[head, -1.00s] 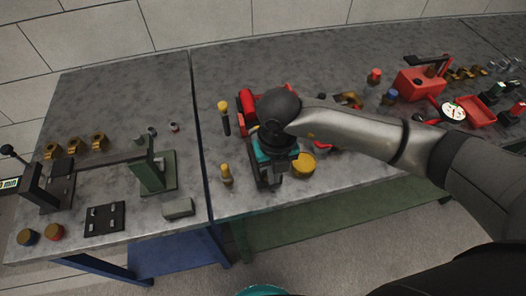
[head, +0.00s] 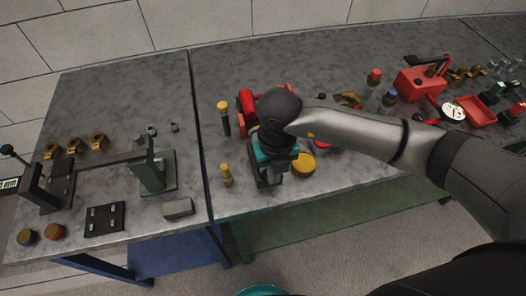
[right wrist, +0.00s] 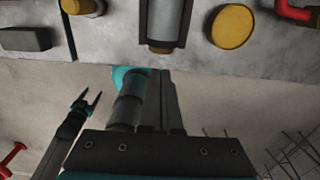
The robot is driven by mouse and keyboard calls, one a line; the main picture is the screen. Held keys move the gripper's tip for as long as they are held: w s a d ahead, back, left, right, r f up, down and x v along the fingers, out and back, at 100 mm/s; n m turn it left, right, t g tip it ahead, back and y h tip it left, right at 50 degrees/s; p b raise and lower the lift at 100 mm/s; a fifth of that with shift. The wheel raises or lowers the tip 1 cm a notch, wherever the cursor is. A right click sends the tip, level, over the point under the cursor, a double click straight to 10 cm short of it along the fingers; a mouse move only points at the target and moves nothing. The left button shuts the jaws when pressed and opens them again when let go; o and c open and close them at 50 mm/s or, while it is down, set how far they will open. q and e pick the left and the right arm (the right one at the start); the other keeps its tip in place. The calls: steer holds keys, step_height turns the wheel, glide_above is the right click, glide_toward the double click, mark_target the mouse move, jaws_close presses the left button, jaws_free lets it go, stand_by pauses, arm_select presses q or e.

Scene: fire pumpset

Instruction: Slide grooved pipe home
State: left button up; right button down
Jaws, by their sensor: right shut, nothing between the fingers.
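A grey cylinder that looks like the pipe (right wrist: 166,20) lies in a dark channel-like holder (right wrist: 143,22) at the top of the right wrist view. In the head view the dark holder (head: 263,180) is partly hidden by my right arm. My right gripper (right wrist: 160,73) is shut and empty, its fingers just short of the holder's near end and apart from the pipe. In the head view its teal body (head: 274,148) covers the holder's far part. My left gripper (right wrist: 92,100) shows open and empty at the left of the right wrist view. The pipe's far end is hidden.
A red fitting (head: 247,101) stands behind my right gripper. A yellow round cap (head: 302,163) lies close to its right. Two yellow-topped tools (head: 226,177) (head: 224,118) stand to the left. A green bracket (head: 154,172) stands on the left table.

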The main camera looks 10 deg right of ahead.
mark_target(265, 172)
steer(key=shift+f, duration=0.2)
steer(key=shift+f+b, duration=1.45)
steer(key=shift+f, duration=0.1)
steer(key=shift+w+a+b, duration=0.1)
steer(key=shift+w+b, duration=0.95)
steer(key=shift+w, duration=1)
stand_by(1.0)
steer(key=shift+s, duration=0.35)
steer(key=shift+a, duration=0.2)
steer(key=shift+a, duration=0.35)
steer(key=shift+w+b, duration=0.3)
steer(key=shift+w, duration=0.3)
steer(key=shift+w, duration=0.35)
